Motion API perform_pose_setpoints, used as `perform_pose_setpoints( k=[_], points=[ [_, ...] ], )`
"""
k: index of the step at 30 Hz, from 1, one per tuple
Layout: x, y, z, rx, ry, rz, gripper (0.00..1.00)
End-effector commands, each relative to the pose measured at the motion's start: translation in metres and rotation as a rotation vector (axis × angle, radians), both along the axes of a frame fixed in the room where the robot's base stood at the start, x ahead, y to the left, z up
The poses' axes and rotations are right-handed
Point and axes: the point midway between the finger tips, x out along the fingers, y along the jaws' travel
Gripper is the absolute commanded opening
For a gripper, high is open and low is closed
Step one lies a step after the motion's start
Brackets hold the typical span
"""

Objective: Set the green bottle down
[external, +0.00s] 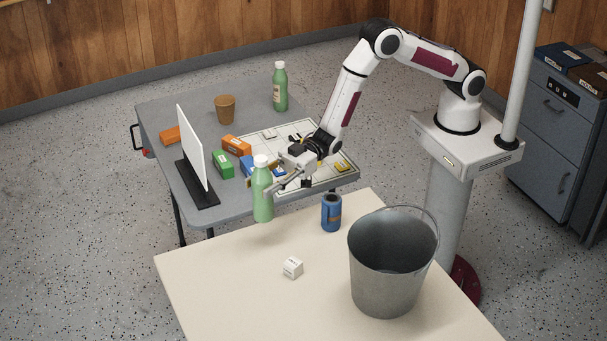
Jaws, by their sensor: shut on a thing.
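A green bottle (263,203) with a white cap is held upright in my gripper (272,187), which is shut on its side. In the external view its base shows near the front edge of the grey table (165,110) and the far edge of the cream table (215,290). I cannot tell how high the base is or whether it touches anything. A second green bottle (280,90), with a label, stands upright at the back of the grey table, apart from my gripper.
A white upright panel (192,147) on a black foot stands left of the held bottle. Small boxes, a brown cup (225,109) and a gridded board (318,183) share the grey table. The cream table bears a blue can (331,213), white cube (292,268) and metal bucket (385,285).

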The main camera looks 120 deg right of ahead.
Motion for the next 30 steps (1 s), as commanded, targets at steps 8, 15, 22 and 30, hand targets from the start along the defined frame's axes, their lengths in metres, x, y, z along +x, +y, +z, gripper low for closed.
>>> perform_pose_setpoints(
  k=[8,15,22,30],
  points=[
    [0.0,0.0,-0.01,0.0,0.001,0.0,0.19],
    [0.0,0.0,-0.037,0.0,0.002,0.0,0.19],
    [0.0,0.0,-0.058,0.0,0.001,0.0,0.19],
    [0.0,0.0,-0.062,-0.001,0.0,0.0,0.19]
  ],
)
